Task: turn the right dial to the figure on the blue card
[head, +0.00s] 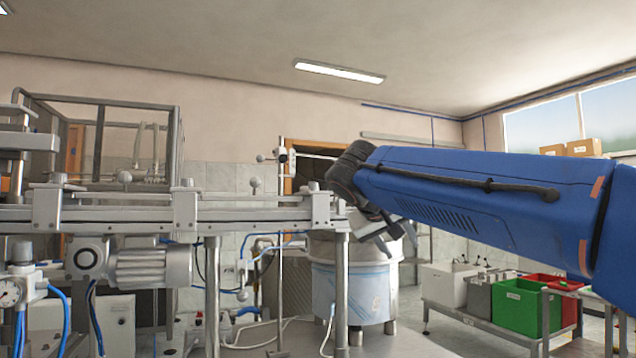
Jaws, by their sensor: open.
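My gripper (398,244) hangs at the end of my blue arm, pointing down and to the right, in front of the round steel drum. Its dark fingers stand apart, with nothing seen between them. The right dial and the blue card cannot be made out in this view.
A steel conveyor rail (110,216) on posts runs across the left, with a motor (150,268) below it. The steel drum (372,290) stands behind my gripper. At the right, a trolley holds a green crate (522,308) and a red crate (558,284).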

